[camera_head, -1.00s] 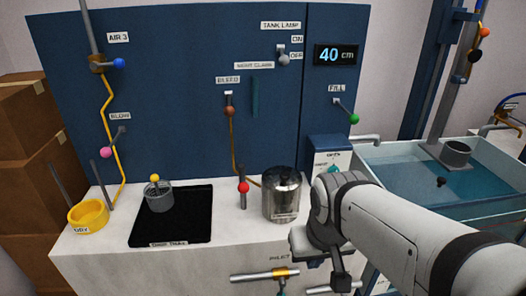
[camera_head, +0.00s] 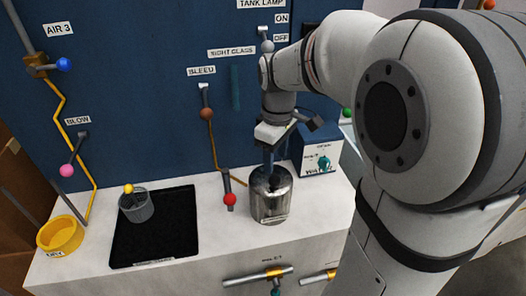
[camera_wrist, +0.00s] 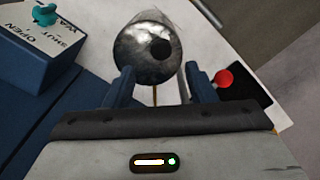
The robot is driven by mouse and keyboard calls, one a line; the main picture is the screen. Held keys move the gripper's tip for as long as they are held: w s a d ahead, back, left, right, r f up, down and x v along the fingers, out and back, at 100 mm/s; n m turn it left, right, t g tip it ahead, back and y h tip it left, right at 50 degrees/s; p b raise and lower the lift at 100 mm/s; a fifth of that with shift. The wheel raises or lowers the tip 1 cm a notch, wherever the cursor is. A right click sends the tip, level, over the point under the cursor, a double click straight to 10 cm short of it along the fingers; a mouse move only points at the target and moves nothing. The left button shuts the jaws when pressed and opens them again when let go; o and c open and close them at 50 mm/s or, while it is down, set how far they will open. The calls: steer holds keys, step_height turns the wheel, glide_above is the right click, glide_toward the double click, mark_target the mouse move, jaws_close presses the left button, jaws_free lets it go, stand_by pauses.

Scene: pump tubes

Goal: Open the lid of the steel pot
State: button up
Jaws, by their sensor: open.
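The steel pot (camera_head: 271,199) stands on the white counter, right of the red-knobbed lever. In the wrist view its round shiny lid (camera_wrist: 135,58) shows from above, with a dark round knob (camera_wrist: 160,49) on it. My gripper (camera_head: 270,160) is above the pot, pointing down. In the wrist view its two dark blue fingers (camera_wrist: 158,84) are apart with nothing between them, and the lid lies just beyond the tips. The head view hides the lid's knob behind the fingers.
A red-knobbed lever (camera_head: 229,198) stands close left of the pot. A blue valve box (camera_head: 316,155) stands close right. A black mat (camera_head: 155,235) with a grey cup (camera_head: 136,208) and a yellow bowl (camera_head: 59,234) lie further left.

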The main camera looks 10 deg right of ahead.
mark_target(275, 178)
step_height(275, 178, down, 7)
steer(key=shift+r, duration=0.1)
steer(key=shift+c, duration=0.4)
jaws_close()
stand_by(0.4)
